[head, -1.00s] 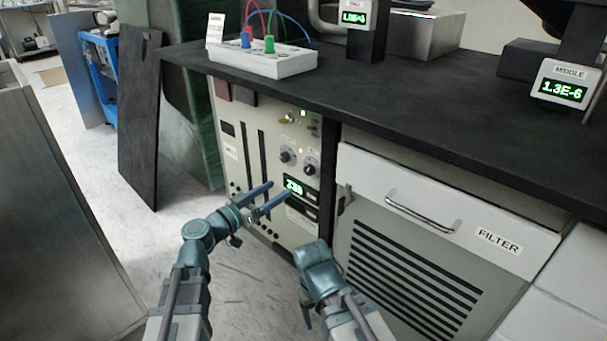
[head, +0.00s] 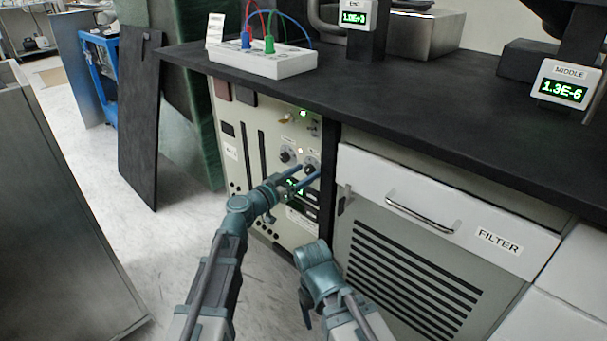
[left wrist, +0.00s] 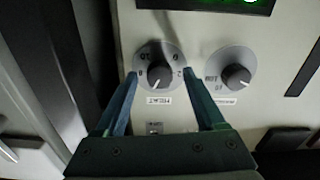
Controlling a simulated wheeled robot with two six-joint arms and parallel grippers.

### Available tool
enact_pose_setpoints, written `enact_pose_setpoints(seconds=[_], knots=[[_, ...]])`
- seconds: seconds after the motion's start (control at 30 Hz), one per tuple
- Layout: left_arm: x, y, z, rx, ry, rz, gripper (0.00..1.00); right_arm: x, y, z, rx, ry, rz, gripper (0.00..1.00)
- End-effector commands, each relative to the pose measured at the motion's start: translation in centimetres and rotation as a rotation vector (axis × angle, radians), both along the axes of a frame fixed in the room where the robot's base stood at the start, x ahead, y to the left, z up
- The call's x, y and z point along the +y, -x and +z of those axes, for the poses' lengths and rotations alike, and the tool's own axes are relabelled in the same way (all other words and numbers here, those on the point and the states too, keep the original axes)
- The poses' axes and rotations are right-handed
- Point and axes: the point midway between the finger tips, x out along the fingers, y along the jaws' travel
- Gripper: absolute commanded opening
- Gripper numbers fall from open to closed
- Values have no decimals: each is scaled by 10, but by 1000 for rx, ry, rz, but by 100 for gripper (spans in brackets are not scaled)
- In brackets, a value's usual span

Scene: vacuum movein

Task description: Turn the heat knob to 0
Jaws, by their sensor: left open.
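Two round knobs sit on the cream front panel (head: 241,150) under the bench: a left knob (head: 287,156) and a right knob (head: 311,164). My left gripper (head: 309,171) is open at the right knob. In the left wrist view, which looks upside down, this knob (left wrist: 160,76) lies between the tips of my left gripper (left wrist: 158,75), with a gap on each side. The other knob (left wrist: 236,76) is to the right there. My right gripper (head: 306,304) hangs low, its fingers mostly hidden.
A green display (head: 293,188) below the knobs is partly covered by my left gripper. The black bench top (head: 420,105) overhangs the panel. A cabinet marked FILTER (head: 500,241) with a handle is at the right. A dark board (head: 139,120) leans at the left.

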Motion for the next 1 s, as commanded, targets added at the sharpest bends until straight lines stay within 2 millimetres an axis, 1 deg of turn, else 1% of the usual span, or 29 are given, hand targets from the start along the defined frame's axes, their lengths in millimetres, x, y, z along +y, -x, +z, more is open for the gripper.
enact_pose_setpoints(seconds=[0.07,0.1,0.27,0.4,0.43,0.47,0.77,1.0], knots=[[0,0,0,0,0,0,70,0,0,0,0,0,0,72],[0,0,0,0,0,0,63,0,0,0,0,0,0,72],[0,0,0,0,0,0,34,0,0,0,0,0,0,72],[0,0,0,0,0,0,9,0,0,0,0,0,0,72],[0,0,0,0,0,0,3,0,0,0,0,0,0,72],[0,0,0,0,0,0,0,0,0,0,0,0,0,72],[0,0,0,18,18,0,0,0,0,0,0,0,0,72],[0,0,0,109,109,0,0,0,0,0,0,0,0,72]])
